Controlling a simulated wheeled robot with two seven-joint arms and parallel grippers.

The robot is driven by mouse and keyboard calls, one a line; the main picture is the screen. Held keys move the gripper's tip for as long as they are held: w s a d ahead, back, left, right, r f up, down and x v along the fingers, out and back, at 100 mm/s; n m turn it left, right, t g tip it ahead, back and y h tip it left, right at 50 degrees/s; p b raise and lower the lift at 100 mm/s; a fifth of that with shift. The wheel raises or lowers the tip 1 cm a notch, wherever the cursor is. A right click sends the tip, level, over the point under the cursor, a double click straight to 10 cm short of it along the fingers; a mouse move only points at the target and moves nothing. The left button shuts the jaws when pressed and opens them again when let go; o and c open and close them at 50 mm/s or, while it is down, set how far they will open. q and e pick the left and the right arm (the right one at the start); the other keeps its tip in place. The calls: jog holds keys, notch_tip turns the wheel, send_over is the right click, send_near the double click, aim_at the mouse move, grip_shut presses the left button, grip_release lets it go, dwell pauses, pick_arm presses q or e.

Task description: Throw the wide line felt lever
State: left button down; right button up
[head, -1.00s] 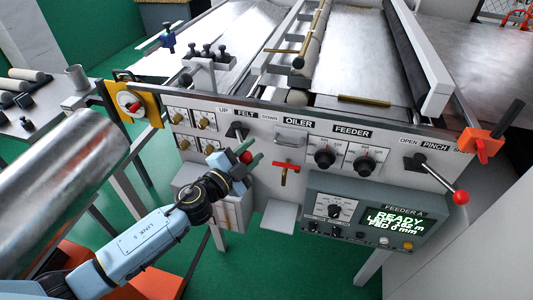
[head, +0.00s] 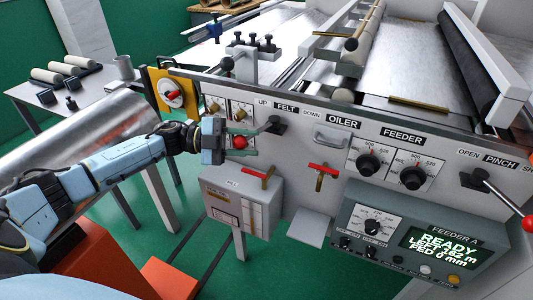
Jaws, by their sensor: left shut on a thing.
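The felt lever (head: 262,129) sits on the front panel between the "UP" and "DOWN" labels. Its rod runs from a black pivot (head: 278,124) to the lower left, on the "UP" side. A red knob (head: 239,142) is at its end. My left gripper (head: 241,143), with green fingers, reaches in from the left and is shut on the knob. Part of the knob and rod is hidden by the fingers. My right gripper is not in view.
Brass knobs (head: 215,106) and a yellow plate with a red switch (head: 172,95) are left of the lever. Red-handled valves (head: 321,172) and a grey box (head: 238,205) are below. The pinch lever (head: 500,193) and display panel (head: 440,243) are at right.

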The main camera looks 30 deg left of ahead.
pick_arm(q)
jog(key=shift+w+a+b, duration=0.15)
jog(key=shift+w+a, duration=0.05)
jog(key=shift+a, duration=0.35)
jog(key=shift+w+a+b, duration=0.15)
jog(key=shift+a, duration=0.35)
jog(key=shift+w+a+r, duration=0.1)
jog(key=shift+a, duration=0.25)
jog(key=shift+w+a+b, duration=0.25)
jog(key=shift+a+b, duration=0.1)
jog(key=shift+a, duration=0.2)
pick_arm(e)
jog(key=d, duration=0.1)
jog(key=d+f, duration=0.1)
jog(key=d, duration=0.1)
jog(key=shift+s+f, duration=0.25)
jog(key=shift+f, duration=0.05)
pick_arm(q)
jog(key=shift+a, duration=0.1)
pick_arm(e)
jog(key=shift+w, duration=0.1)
pick_arm(q)
jog(key=c, duration=1)
grip_release()
jog(key=shift+c, duration=0.2)
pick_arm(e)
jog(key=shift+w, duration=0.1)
